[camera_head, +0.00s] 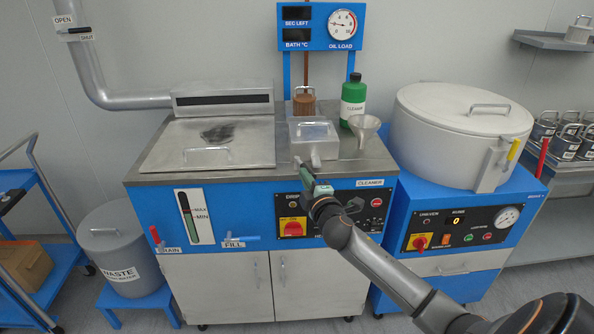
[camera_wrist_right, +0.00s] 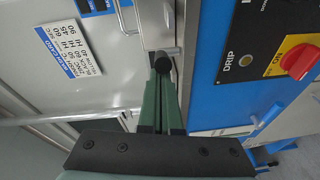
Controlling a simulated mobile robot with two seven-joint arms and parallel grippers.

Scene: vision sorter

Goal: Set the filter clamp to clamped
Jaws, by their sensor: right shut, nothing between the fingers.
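A grey box with a handled lid (camera_head: 313,132) stands on the steel worktop, left of the funnel. It may be the filter housing. In the wrist view a short metal lever with a black round end (camera_wrist_right: 162,62) sits by the worktop edge and may be the clamp. I cannot read its setting. My right gripper (camera_head: 304,172) is at the front edge of the worktop, just below the box. Its green fingers (camera_wrist_right: 160,100) are shut and empty, with their tips close to the black end; I cannot tell whether they touch. My left gripper is out of view.
A funnel (camera_head: 364,127) and a green bottle (camera_head: 353,101) stand right of the box. A flat steel lid (camera_head: 208,143) lies to the left. Below the edge is a blue panel with a red switch (camera_head: 293,228). A large white drum (camera_head: 463,122) stands at right.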

